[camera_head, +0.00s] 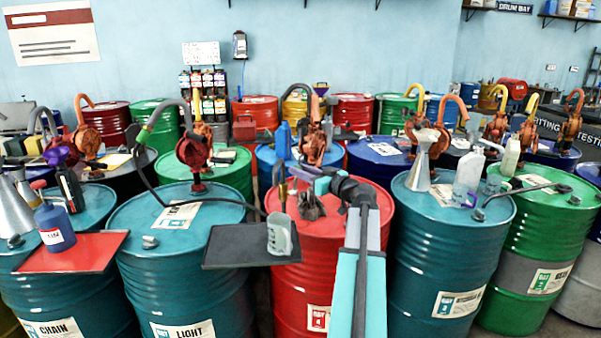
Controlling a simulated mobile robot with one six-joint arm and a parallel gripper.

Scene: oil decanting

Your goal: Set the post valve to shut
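No part is clearly readable as the post valve. A short upright post (283,194) stands on the red drum (330,235) at the centre and may be it; its handle and setting are too small to read. My arm reaches up from the bottom, over the red drum, and bends left. My gripper (304,173) is at the far side of this drum's top, close to the post in the picture. Whether it touches anything, and whether its fingers are open, cannot be told. A dark grey object (312,206) sits on the drum top below the gripper.
A black tray (232,257) with a grey container (279,236) juts out in front of the red drum. Teal drums stand on both sides, with a hose pump (193,155), funnel (419,165) and jug (467,178). A red tray (50,262) is at left. Drums crowd the back.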

